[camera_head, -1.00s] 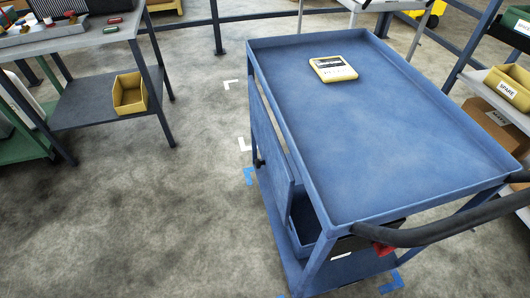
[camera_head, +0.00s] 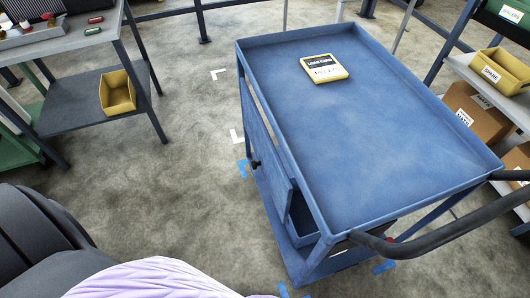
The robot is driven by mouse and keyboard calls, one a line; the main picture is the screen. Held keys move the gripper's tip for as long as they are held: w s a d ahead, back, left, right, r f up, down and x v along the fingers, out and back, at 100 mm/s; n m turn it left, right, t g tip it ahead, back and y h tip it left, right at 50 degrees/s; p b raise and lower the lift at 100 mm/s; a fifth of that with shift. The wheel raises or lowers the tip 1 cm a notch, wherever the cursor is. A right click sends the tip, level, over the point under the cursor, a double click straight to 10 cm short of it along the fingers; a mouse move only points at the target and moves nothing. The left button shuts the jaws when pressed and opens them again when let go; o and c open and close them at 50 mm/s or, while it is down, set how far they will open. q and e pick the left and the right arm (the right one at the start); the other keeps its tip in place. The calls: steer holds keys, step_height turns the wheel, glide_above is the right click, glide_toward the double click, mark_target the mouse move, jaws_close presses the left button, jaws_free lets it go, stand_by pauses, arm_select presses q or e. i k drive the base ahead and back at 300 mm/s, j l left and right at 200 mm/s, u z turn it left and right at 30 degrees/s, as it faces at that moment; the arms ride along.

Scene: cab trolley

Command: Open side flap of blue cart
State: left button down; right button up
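The blue cart (camera_head: 390,140) stands right of centre, with a flat rimmed top. Its side flap (camera_head: 270,150) is a blue upright panel on the cart's left side, below the top. A small dark knob (camera_head: 256,163) sits on the flap's outer face. An opening at the near end of that side shows part of the inside. Black and pale lavender parts of my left arm fill the lower left corner, apart from the flap in the picture. No fingertips of my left gripper show. My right gripper is out of view.
A yellow-edged card or box (camera_head: 323,68) lies on the cart top. A black push handle (camera_head: 440,235) juts out at the near right. A workbench with a yellow bin (camera_head: 117,95) stands left. Shelves with bins stand right. Floor left of the cart is clear.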

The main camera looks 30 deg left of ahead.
mark_target(280, 188)
steer(key=j+z, duration=0.15)
steer(key=j, duration=0.55)
steer(key=i+j+z, duration=0.1)
steer(key=j, duration=0.6)
steer(key=k+j+z, duration=0.2)
steer(key=j, duration=0.35)
steer(key=j+z, duration=0.25)
steer(key=j, duration=0.35)
steer(key=k+j+z, duration=0.2)
steer(key=j, duration=0.3)
steer(key=k+j+z, duration=0.2)
steer(key=j, duration=0.25)
steer(key=k+j+z, duration=0.2)
steer(key=j, duration=0.25)
steer(key=k+j+z, duration=0.25)
steer(key=k+j, duration=0.15)
